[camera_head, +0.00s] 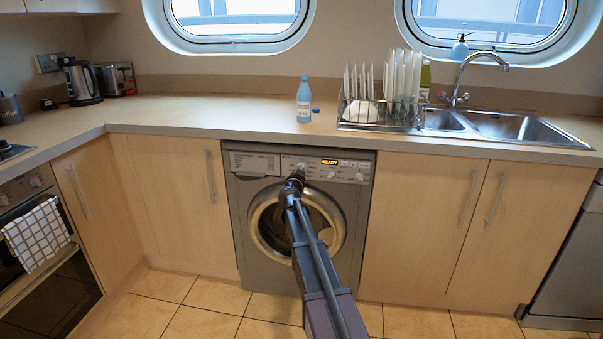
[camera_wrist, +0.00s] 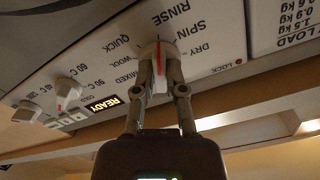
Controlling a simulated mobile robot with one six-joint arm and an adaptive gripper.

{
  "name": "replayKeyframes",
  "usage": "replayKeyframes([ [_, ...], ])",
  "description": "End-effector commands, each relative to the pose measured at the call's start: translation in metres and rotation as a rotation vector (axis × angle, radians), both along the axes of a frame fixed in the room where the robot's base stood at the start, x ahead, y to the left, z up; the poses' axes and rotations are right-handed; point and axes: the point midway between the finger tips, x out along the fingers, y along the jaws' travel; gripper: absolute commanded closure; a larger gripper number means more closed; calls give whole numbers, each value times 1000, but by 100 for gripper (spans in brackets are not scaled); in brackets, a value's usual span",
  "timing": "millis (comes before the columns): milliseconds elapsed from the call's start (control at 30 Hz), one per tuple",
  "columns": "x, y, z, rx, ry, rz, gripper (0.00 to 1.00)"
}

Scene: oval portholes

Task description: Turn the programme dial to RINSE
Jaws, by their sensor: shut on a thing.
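The programme dial (camera_wrist: 150,50) is a pale round knob with a red line on it, on the washing machine's front panel. In the wrist view the red line points towards the picture top, near the RINSE (camera_wrist: 172,14) and SPIN lettering. I cannot tell exactly which label it meets. My gripper (camera_wrist: 160,72) is shut on the dial, one finger on each side. In the head view my gripper (camera_head: 296,178) is at the upper panel of the washing machine (camera_head: 236,215) and hides the dial. The display (camera_head: 329,162) reads READY.
Smaller knobs (camera_wrist: 68,92) sit beside the dial on the panel. The round door is below, partly behind my arm. The worktop (camera_head: 220,115) overhangs the machine, with a blue bottle (camera_head: 304,103) and dish rack (camera_head: 360,118) on it. The tiled floor (camera_head: 205,297) is clear.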

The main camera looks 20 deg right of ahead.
Motion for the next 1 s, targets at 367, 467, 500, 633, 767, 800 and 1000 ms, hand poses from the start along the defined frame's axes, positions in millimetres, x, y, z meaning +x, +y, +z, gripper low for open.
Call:
replayKeyframes([
  [367, 10, -9, 3, -11, 3, -7, 10],
  [467, 8, -7, 2, -9, 3, -6, 9],
  [500, 7, -6, 2, -9, 2, -5, 9],
  [633, 5, -4, 1, -8, 2, -3, 9],
  [767, 3, -2, 1, -7, 2, -2, 9],
  [800, 3, -2, 1, -7, 2, -2, 9],
  [1000, -7, 4, 1, -6, 2, -1, 9],
])
